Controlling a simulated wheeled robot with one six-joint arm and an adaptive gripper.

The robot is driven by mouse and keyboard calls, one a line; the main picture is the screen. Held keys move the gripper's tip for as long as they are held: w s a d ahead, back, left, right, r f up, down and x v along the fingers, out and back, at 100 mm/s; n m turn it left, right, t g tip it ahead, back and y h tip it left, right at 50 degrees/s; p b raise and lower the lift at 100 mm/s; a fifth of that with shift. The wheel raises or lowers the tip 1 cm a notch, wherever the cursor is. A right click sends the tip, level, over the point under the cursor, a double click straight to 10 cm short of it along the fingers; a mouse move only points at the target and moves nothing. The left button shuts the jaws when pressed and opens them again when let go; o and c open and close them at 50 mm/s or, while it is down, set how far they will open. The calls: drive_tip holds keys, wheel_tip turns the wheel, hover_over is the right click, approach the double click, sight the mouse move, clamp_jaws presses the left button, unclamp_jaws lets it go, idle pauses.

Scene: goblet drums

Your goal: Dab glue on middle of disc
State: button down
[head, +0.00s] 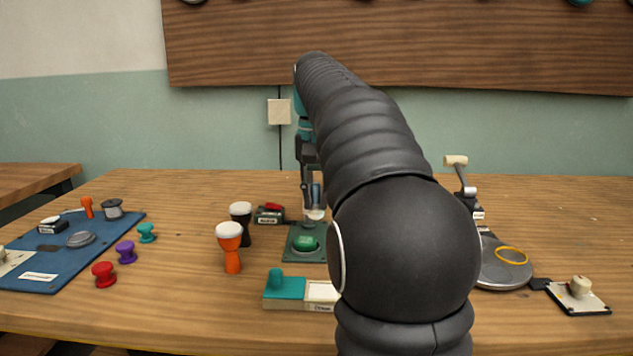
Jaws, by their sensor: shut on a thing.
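My gripper (312,185) is in the middle of the head view, partly hidden by my arm. It is shut on a small upright container with a whitish lower end (315,213), which looks like the glue bottle. This lower end is above or just behind a dark green base (292,254). A small green disc (306,243) sits on the base. I cannot tell whether the tip touches anything. No glue shows on the disc. The right side of the base is hidden by my arm.
An orange goblet drum (231,255) and a black one (241,225) stand close to the left. A teal-and-white block (284,290) lies in front. A grey round plate (497,273) with a yellow ring is at right. A blue mat (70,265) is far left.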

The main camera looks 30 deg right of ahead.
drive_tip(key=shift+r, duration=1.45)
